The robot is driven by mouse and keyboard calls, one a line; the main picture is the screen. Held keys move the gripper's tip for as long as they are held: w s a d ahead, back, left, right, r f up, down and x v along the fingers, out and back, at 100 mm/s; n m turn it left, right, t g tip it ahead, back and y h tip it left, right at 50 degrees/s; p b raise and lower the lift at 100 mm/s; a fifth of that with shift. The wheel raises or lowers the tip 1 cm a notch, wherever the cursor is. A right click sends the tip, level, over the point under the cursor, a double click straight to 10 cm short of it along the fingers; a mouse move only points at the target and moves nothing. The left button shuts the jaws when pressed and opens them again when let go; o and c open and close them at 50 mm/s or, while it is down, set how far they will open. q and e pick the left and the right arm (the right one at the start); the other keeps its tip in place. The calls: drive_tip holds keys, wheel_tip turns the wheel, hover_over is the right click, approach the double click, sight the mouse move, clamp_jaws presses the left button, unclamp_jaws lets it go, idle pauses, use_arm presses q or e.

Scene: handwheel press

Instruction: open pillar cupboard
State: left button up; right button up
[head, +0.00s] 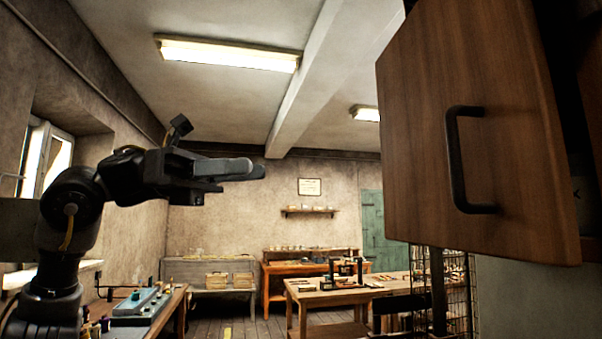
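The pillar cupboard's brown wooden door (415,150) fills the upper right of the head view. Its black bar handle (455,165) is upright on the door's face, with nothing gripping it. The door stands away from the cupboard body, and a dark gap with part of the inside (585,205) shows past its right edge. My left gripper (250,171) is raised at the left, well apart from the door, with its fingers pointing right. The fingers are seen from the side and overlap, so their opening is unclear. They hold nothing visible. My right gripper is not in view.
A bench with a blue-grey device (143,305) is at lower left. A wooden table (320,297) with tools stands mid-room. A wire rack (460,300) is below the door. A green door (376,230) is at the back. The air between my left gripper and the cupboard looks clear.

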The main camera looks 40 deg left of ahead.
use_arm(q)
drive_tip(key=shift+v, duration=1.05)
